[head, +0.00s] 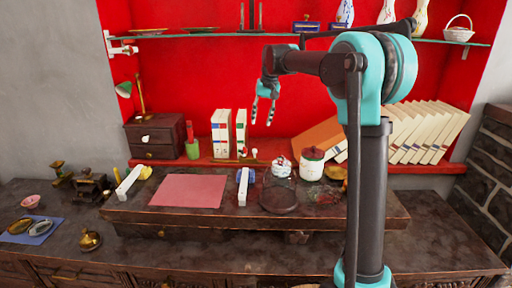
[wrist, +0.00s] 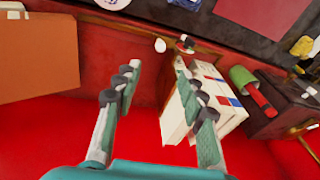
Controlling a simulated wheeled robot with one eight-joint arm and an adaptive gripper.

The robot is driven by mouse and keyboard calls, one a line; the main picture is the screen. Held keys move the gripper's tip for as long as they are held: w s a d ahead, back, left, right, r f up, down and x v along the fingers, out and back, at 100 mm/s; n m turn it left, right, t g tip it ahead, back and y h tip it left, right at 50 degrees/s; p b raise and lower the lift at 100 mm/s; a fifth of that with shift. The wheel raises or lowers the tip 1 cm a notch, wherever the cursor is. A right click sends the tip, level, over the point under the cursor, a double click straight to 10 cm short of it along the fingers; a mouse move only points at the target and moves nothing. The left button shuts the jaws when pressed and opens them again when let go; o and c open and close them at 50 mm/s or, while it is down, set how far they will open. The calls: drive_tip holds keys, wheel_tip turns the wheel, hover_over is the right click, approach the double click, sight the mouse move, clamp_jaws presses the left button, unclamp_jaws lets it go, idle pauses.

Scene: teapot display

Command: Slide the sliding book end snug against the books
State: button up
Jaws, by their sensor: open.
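My gripper (head: 262,116) is open and empty, pointing down in front of the red back wall, above and right of the books. In the wrist view its two fingers (wrist: 155,70) stand apart. The white books (head: 221,134) stand upright on the red shelf. A second white upright block (head: 241,133) stands just right of them, with a narrow gap between. A small white knob (head: 254,153) sits right of the books. I cannot tell which part is the sliding book end.
A dark drawer chest (head: 153,138) and a green cup (head: 192,149) stand left of the books. A glass shelf (head: 200,36) runs above.

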drive_tip(key=s+d+r+n, duration=0.1)
drive_tip(key=s+n, duration=0.1)
drive_tip(key=n, duration=0.2)
drive_tip(key=n+t+y, duration=0.1)
drive_tip(key=n, duration=0.3)
approach(255, 150)
drive_tip(key=x, duration=0.8)
drive_tip(key=shift+w+f, duration=0.15)
drive_tip(key=shift+w, duration=0.05)
drive_tip(key=shift+c, duration=0.5)
clamp_jaws()
